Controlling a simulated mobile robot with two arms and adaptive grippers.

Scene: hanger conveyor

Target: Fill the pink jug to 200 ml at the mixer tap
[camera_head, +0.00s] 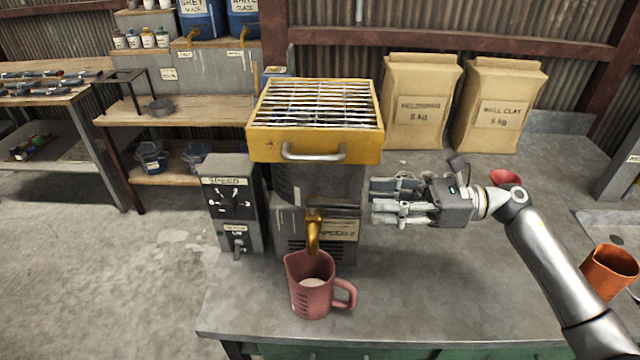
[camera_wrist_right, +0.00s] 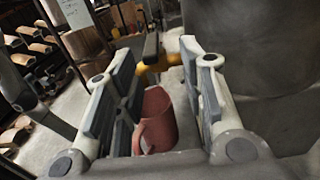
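The pink jug (camera_head: 318,299) stands upright on the bench under the brass mixer tap (camera_head: 313,236), handle to the right. Pale liquid shows inside it; I cannot read its level against a scale. The jug also shows beyond my fingers in the right wrist view (camera_wrist_right: 157,122), with the tap (camera_wrist_right: 160,64) and a dark upright lever (camera_wrist_right: 151,45) above it. My right gripper (camera_head: 373,201) is to the right of the tap, fingers pointing left. Its fingers are apart with nothing gripped between them (camera_wrist_right: 165,85). My left gripper is out of view.
The mixer has a yellow grated top (camera_head: 318,150) with a handle. A grey control box (camera_head: 232,205) stands left of it. Two clay bags (camera_head: 418,105) stand behind. An orange vessel (camera_head: 608,272) and a red one (camera_head: 505,177) are at right.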

